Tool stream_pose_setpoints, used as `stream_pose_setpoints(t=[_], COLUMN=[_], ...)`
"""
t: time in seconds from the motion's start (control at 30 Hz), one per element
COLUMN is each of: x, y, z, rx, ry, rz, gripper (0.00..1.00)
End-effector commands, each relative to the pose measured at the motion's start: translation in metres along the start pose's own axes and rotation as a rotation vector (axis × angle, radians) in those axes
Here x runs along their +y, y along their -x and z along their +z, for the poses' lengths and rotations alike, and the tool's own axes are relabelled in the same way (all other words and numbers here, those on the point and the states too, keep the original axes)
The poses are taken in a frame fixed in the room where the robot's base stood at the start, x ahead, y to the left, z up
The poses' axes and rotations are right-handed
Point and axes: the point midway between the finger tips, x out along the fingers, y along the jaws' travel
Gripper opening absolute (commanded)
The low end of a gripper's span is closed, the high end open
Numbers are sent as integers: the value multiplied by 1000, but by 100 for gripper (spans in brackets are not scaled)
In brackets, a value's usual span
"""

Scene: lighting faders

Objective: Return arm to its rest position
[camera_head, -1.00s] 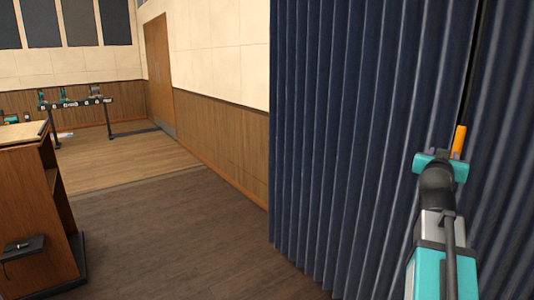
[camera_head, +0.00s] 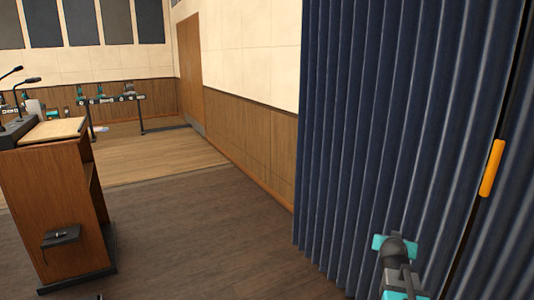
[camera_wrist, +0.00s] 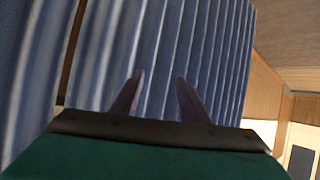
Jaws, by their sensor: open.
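My gripper shows in the wrist view (camera_wrist: 158,98) with its two dark fingers apart and nothing between them. Beyond the fingertips is the pleated blue curtain (camera_wrist: 195,45). In the head view, the teal end of my arm is low at the right, in front of the blue curtain (camera_head: 390,110); the fingers themselves are hidden there. An orange handle (camera_head: 492,168) sits at the curtain's edge, above and to the right of my arm's end, apart from it.
A wooden lectern (camera_head: 55,205) with microphones stands at the left. A dark rack (camera_head: 145,98) with teal items stands at the back by the wall. The dark wooden floor (camera_head: 190,235) between lectern and curtain is clear.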

Motion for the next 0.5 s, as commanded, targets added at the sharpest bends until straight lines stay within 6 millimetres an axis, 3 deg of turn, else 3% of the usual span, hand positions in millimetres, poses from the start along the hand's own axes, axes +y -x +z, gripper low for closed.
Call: stream_pose_setpoints(t=[0.27, 0.5], x=[-42, -69], y=[-10, -7], z=[100, 188], rx=[-163, -308], ry=[46, 91], rz=[-41, -68], gripper=[41, 41])
